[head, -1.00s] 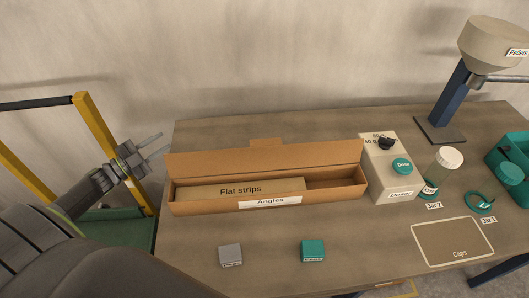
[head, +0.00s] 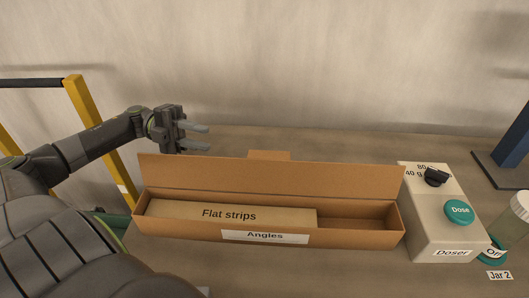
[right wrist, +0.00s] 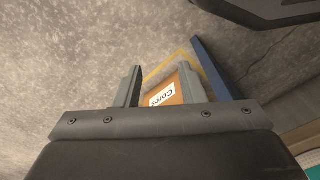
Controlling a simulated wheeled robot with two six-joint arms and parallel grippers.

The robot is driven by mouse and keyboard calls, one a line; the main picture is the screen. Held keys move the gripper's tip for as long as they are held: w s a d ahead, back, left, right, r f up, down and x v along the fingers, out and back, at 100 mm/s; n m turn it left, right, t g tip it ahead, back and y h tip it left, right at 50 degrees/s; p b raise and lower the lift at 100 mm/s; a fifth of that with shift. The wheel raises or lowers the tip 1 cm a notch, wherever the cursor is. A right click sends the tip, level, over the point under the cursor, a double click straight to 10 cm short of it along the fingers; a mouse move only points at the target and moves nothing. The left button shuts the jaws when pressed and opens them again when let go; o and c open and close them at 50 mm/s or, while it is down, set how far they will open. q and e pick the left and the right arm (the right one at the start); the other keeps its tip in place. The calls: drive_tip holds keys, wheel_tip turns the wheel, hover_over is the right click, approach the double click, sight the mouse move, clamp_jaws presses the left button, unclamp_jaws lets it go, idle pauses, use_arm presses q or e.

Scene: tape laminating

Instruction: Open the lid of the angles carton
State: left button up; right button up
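The angles carton (head: 330,239) is a long brown box on the table in the head view, with a white "Angles" label on its front. Its lid (head: 270,178) stands up along the back edge, with a small tab at the top. Inside lies a flat strips carton (head: 170,211), filling the left part; the right part looks empty. My left gripper (head: 208,138) is open and empty, behind and above the lid's left end, apart from it as far as I can tell. My right gripper (right wrist: 160,88) is open in the right wrist view, with nothing between its fingers.
A doser (head: 436,235) with a black knob and teal button stands just right of the carton. Jar 2 (head: 519,212) is at the right edge. A yellow post (head: 92,125) stands left. Beyond the right fingers is an orange "Cores" box (right wrist: 188,88).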

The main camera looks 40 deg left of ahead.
sight(262, 151)
use_arm(q)
drive_tip(key=w+d, duration=0.1)
drive_tip(key=d, duration=0.4)
drive_tip(key=d+r, duration=0.1)
drive_tip(key=d, duration=0.4)
drive_tip(key=w+d, duration=0.1)
drive_tip(key=d, duration=0.4)
drive_tip(key=shift+w+d+r+b, duration=0.2)
drive_tip(key=shift+w+r+b, duration=0.1)
drive_tip(key=shift+b, duration=0.05)
clamp_jaws()
idle(0.6)
